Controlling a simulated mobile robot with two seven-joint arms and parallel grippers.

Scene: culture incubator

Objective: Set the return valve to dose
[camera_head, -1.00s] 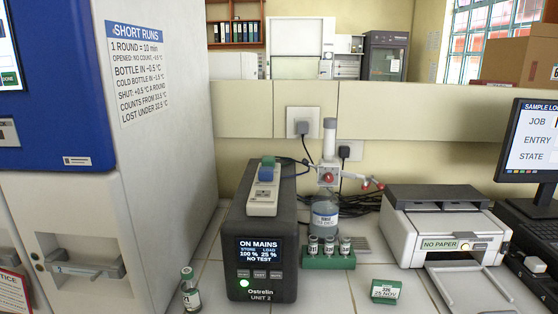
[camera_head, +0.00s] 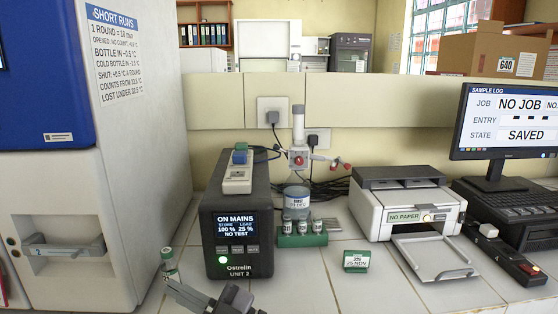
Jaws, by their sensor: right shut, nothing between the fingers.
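A bottle-top dispenser (camera_head: 298,125) with a pale upright barrel stands on a labelled bottle (camera_head: 297,199) behind the grey power unit. A round red knob (camera_head: 298,161) on its front is probably the return valve; its setting is too small to read. A spout with red ends (camera_head: 336,164) reaches out to the right. My right gripper (camera_head: 170,284) is at the bottom edge, left of centre, shut and empty, well in front of the dispenser. Its tip is close to a small capped vial (camera_head: 170,266); I cannot tell whether they touch. My left gripper is not in view.
The grey power unit (camera_head: 236,222) stands in front and left of the dispenser. A green rack (camera_head: 303,239) of vials sits before the bottle. A green-and-white label block (camera_head: 356,261), a printer (camera_head: 404,207) and a monitor (camera_head: 508,122) stand to the right. Front-centre tiles are clear.

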